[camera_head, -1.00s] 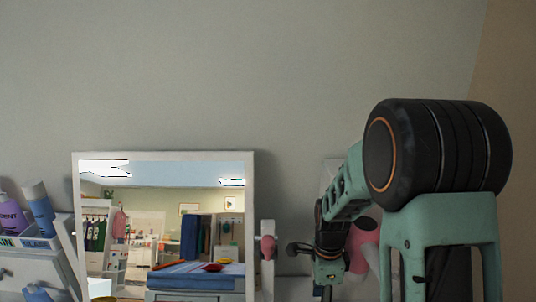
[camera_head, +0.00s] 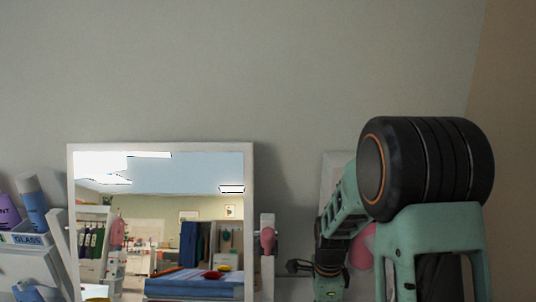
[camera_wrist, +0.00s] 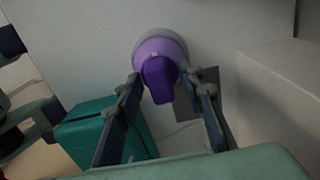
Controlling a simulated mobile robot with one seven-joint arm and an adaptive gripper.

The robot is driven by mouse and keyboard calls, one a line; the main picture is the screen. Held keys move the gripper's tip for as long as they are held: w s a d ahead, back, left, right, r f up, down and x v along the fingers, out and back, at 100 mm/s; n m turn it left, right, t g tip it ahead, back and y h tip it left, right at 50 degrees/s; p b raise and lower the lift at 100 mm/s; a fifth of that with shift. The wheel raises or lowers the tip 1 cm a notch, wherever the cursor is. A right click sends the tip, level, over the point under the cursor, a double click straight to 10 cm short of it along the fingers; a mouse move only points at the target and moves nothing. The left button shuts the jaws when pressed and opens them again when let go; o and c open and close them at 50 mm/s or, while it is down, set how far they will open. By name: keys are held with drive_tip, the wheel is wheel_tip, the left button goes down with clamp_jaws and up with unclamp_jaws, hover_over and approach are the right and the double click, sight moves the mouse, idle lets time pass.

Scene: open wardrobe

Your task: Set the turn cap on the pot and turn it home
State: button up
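In the wrist view, the purple turn cap (camera_wrist: 159,55) with its thick raised grip faces my camera. It sits against a pale round rim (camera_wrist: 139,41), which may be the pot; the cap hides most of it, so I cannot tell how far the cap is seated. My gripper (camera_wrist: 160,77) has its fingers apart on either side of the grip, with narrow gaps showing. The head view does not show the cap or the fingertips clearly.
A teal box (camera_wrist: 75,137) stands left of the fingers and a pale block (camera_wrist: 282,90) on the right. In the head view, a white-framed mirror (camera_head: 160,149) stands left of my arm, with bottles in a holder (camera_head: 25,239) farther left.

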clamp_jaws()
drive_tip(key=m, duration=0.3)
drive_tip(key=shift+r+p, duration=0.1)
drive_tip(key=shift+p, duration=0.25)
drive_tip(key=m+p, duration=0.2)
drive_tip(key=m, duration=0.3)
drive_tip(key=m+p, duration=0.3)
drive_tip(key=m, duration=0.2)
drive_tip(key=shift+m+p, duration=1.7)
drive_tip(key=shift+m, duration=0.4)
drive_tip(key=shift+o, duration=0.9)
unclamp_jaws()
